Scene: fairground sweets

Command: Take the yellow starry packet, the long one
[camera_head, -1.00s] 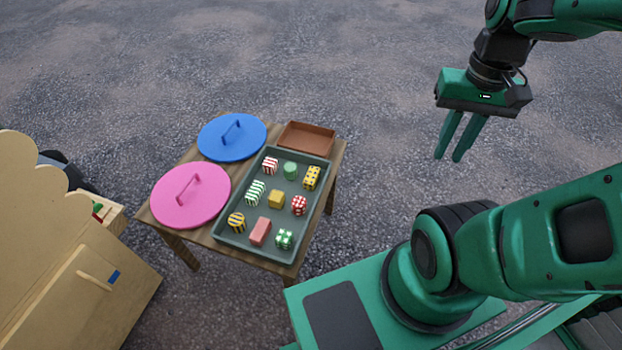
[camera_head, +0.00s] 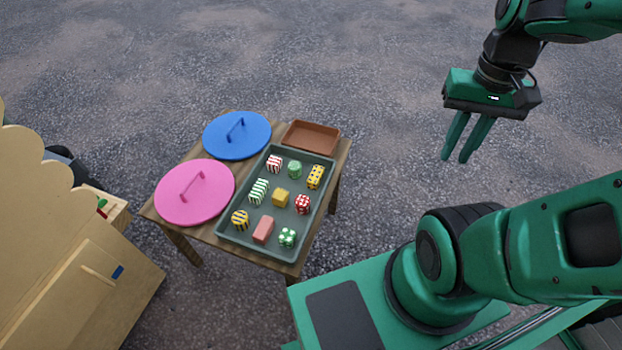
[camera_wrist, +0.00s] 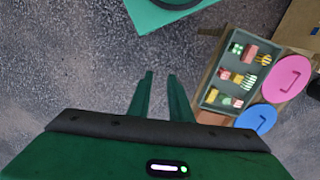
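The long yellow packet with dark star-like spots (camera_head: 315,177) lies in the green tray (camera_head: 228,238), at its right side near the far end. A red spotted packet (camera_head: 303,204) is nearer along the same side, and a green round sweet (camera_head: 295,169) is to its left. My gripper (camera_head: 455,158) hangs in the air to the right of the table, well apart from the tray. Its fingers are spread with nothing between them.
A blue lid (camera_head: 237,140), a pink lid (camera_head: 212,196) and an empty brown tray (camera_head: 311,136) share the wooden table (camera_head: 180,238) with the green tray. A wooden stall front (camera_head: 60,270) stands at lower left. Open ground lies between table and gripper.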

